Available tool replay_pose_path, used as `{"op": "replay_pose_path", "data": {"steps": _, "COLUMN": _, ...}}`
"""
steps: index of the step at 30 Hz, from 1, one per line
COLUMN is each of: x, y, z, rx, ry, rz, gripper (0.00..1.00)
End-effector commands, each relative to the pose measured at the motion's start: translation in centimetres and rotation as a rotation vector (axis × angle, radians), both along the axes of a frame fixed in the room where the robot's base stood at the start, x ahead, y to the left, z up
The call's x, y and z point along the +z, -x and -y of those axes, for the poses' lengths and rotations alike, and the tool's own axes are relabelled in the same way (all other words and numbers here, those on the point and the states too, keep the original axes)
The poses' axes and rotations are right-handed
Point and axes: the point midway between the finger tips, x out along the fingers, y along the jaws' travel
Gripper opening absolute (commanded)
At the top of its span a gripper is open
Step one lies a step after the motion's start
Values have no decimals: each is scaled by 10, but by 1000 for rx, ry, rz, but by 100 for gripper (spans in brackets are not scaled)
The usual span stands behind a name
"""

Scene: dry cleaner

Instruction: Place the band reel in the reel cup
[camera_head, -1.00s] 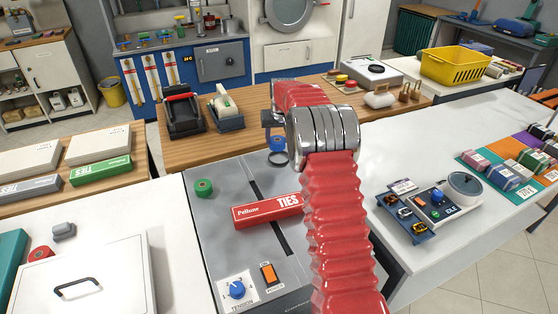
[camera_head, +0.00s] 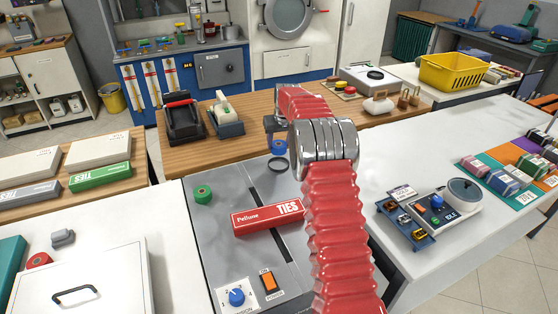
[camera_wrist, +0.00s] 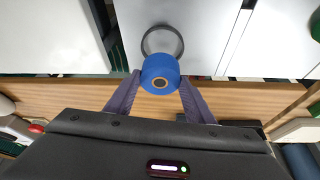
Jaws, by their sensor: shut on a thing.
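In the head view my arm partly hides the gripper. A dark round ring (camera_head: 278,165), which looks like the reel cup's rim, is on the grey machine top. In the wrist view the ring (camera_wrist: 162,29) shows just beyond the reel, partly covered by it. The reel looks held apart from the ring; the height between them is unclear.
The grey machine (camera_head: 222,232) carries a green roll (camera_head: 203,194), a red TIES box (camera_head: 268,217) and a long slot. A wooden counter (camera_head: 240,150) with tape dispensers (camera_head: 226,117) stands behind. A white counter (camera_head: 440,140) lies to the right.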

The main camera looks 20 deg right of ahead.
Motion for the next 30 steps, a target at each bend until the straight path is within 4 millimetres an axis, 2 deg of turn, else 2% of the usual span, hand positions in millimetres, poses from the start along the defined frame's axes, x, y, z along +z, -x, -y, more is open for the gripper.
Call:
{"op": "replay_pose_path", "data": {"steps": 1, "x": -8, "y": 0, "z": 0, "rx": 0, "ry": -1, "rz": -2, "gripper": 26}}
{"op": "replay_pose_path", "data": {"steps": 5, "x": -20, "y": 0, "z": 0, "rx": 0, "ry": 0, "rz": 0, "gripper": 26}}
{"op": "replay_pose_path", "data": {"steps": 17, "x": -26, "y": 0, "z": 0, "rx": 0, "ry": 0, "rz": 0, "gripper": 26}}
{"op": "replay_pose_path", "data": {"steps": 25, "x": -62, "y": 0, "z": 0, "rx": 0, "ry": 0, "rz": -2, "gripper": 26}}
{"op": "replay_pose_path", "data": {"steps": 30, "x": -72, "y": 0, "z": 0, "rx": 0, "ry": 0, "rz": 1, "gripper": 26}}
